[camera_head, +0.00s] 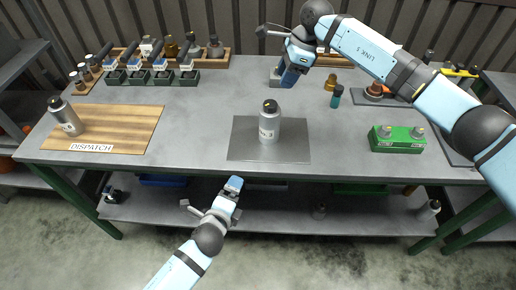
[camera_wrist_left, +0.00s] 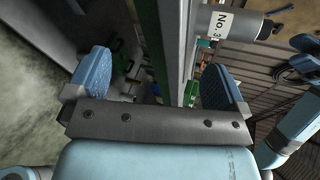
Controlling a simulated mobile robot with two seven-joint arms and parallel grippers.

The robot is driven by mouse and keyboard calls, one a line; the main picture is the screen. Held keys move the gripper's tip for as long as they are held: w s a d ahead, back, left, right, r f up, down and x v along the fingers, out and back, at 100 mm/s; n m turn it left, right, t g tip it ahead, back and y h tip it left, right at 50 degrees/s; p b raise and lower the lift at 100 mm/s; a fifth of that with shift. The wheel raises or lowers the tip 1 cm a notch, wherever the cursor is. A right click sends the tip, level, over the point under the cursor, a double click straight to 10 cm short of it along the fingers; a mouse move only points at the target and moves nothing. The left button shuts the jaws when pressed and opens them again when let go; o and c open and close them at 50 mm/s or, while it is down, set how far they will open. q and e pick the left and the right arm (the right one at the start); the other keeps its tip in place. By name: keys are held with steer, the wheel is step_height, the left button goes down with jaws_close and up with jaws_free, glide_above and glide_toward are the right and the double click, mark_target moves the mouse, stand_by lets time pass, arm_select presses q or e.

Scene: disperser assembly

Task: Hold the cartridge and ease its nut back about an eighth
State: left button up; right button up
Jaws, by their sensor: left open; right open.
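A silver cylinder labelled No. 3 (camera_head: 268,128), with a dark top, stands upright on the grey mat (camera_head: 240,149) mid-table. It also shows in the left wrist view (camera_wrist_left: 243,24). I cannot make out a separate nut on it, nor tell whether it is the cartridge. My left gripper (camera_head: 232,190) is low in front of the table's front edge, apart from the cylinder. Its blue fingers are spread with nothing between them in the left wrist view (camera_wrist_left: 158,88).
A second silver cylinder (camera_head: 66,118) stands on the wooden DISPATCH board (camera_head: 118,126) at left. A green block with silver knobs (camera_head: 398,142) sits at right. Racks of small bottles and dark-handled tools line the back left. A shelf lies below.

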mark_target(270, 118)
arm_select(q)
steer(key=w+d+r+m+t, duration=0.1)
steer(key=w+d+r+m, duration=0.1)
steer(key=m, duration=0.3)
steer(key=w+d+r+m+t, duration=0.1)
steer(key=w+d+r+m, duration=0.1)
steer(key=w+r+m, duration=0.1)
steer(key=w+d+r+m+t+h, duration=0.1)
steer(key=w+d+r+m+t, duration=0.1)
steer(key=m, duration=0.5)
steer(key=shift+w+d+r, duration=0.2)
steer(key=shift+w+r, duration=0.25)
steer(key=shift+w, duration=0.05)
steer(key=shift+w+d+r, duration=0.2)
steer(key=shift+w+r, duration=0.2)
steer(key=shift+w, duration=0.05)
steer(key=shift+w+d+r+m, duration=0.1)
steer(key=shift+w+r+m, duration=0.05)
steer(key=shift+w+m, duration=0.15)
steer(key=x, duration=1.3)
steer(key=shift+w, duration=0.1)
steer(key=c, duration=1.6)
steer(key=o, duration=0.6)
steer(key=c, duration=0.3)
